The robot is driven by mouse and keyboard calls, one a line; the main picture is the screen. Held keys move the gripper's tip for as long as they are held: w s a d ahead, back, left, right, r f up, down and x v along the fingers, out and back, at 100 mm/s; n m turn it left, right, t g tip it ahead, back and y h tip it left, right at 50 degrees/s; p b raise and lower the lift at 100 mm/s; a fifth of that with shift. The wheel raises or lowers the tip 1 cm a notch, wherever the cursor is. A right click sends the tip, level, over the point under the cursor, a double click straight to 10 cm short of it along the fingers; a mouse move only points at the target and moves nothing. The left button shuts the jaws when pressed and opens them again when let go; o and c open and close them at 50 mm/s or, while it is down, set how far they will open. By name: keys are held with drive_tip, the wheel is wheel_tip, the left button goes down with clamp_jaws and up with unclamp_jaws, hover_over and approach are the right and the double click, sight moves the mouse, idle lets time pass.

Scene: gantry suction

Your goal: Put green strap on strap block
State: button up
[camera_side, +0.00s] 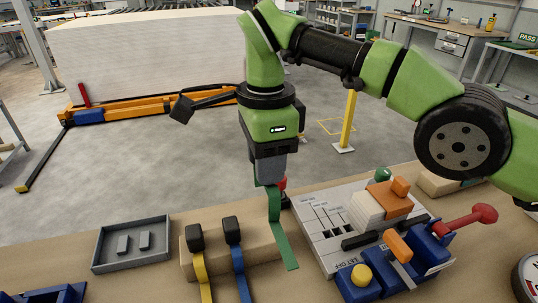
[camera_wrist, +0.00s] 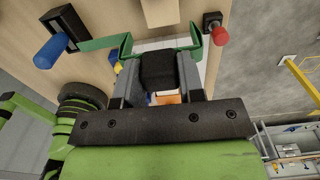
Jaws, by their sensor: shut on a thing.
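The green strap (camera_side: 279,243) hangs below my gripper (camera_side: 268,178) in the side view, its lower tail slanting right. In the wrist view my gripper (camera_wrist: 157,85) is shut on a black block-like piece (camera_wrist: 157,70), apparently the strap's head, with green strap (camera_wrist: 100,44) spreading to both sides. The strap block (camera_side: 257,244) is the tan block on the bench. A yellow strap (camera_side: 201,275) and a blue strap (camera_side: 238,262) with black heads lie over its left and middle. The green strap is at its right part; I cannot tell whether they touch.
A grey tray (camera_side: 131,244) with small pieces stands left of the block. A grey panel (camera_side: 318,235) with slots, blue fixtures and a red-knobbed lever (camera_side: 470,217) is close on the right. A red knob (camera_wrist: 220,36) and blue handle (camera_wrist: 50,52) show in the wrist view.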

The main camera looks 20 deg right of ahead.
hover_over(266, 229)
drive_tip(key=shift+f, duration=2.9)
drive_tip(key=shift+f, duration=3)
drive_tip(key=o, duration=1)
wheel_tip(266, 229, up, 10)
drive_tip(key=shift+f, duration=0.1)
